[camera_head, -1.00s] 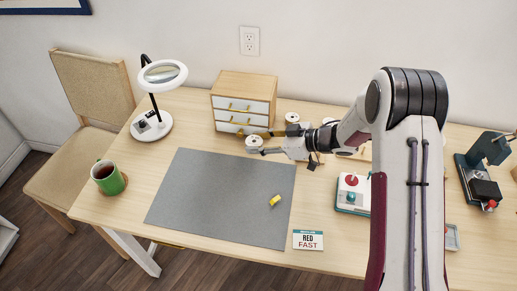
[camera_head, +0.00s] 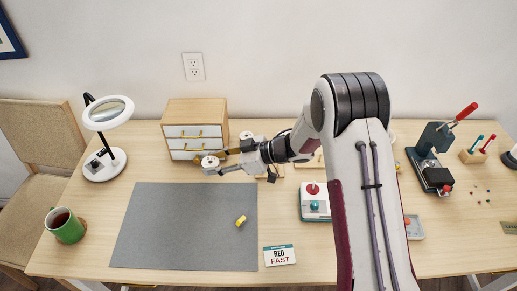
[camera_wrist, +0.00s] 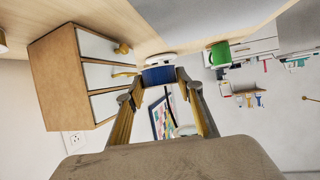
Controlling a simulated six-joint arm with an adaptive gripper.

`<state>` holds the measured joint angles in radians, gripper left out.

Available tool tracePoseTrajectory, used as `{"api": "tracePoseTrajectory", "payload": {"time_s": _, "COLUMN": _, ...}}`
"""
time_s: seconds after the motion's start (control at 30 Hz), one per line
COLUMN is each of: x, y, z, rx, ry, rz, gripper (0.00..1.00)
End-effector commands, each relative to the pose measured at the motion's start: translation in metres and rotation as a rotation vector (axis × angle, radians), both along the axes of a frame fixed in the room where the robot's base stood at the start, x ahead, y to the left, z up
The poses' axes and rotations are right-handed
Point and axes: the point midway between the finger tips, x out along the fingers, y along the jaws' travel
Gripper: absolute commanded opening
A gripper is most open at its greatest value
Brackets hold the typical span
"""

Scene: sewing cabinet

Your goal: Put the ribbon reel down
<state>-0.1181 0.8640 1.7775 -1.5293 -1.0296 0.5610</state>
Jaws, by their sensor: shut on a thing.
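My gripper (camera_head: 216,162) is shut on a ribbon reel, which has a white flange (camera_head: 210,161) and, in the wrist view, a band of blue ribbon (camera_wrist: 158,76) between the two fingertips. The reel is behind the grey mat's far edge and in front of the small drawer cabinet (camera_head: 196,107). I cannot tell whether the reel's underside touches the table (camera_head: 110,230). Another white-topped reel (camera_head: 246,135) stands behind my gripper, partly hidden by it.
The grey mat (camera_head: 180,225) is mostly bare, with a small yellow item (camera_head: 240,221) on it. A ring lamp (camera_head: 108,114) and a green mug (camera_head: 66,228) are at left. A card (camera_head: 280,256) and a control box (camera_head: 314,204) are right of the mat.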

Motion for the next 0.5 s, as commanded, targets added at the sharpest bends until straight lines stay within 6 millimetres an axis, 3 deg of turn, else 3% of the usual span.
{"api": "tracePoseTrajectory", "payload": {"time_s": 0.27, "x": 0.006, "y": -0.013, "z": -0.002, "rx": 0.0, "ry": 0.001, "rz": -0.024, "gripper": 0.2}}
{"api": "tracePoseTrajectory", "payload": {"time_s": 0.5, "x": 0.031, "y": -0.058, "z": -0.009, "rx": 0.0, "ry": -0.001, "rz": -0.103, "gripper": 0.2}}
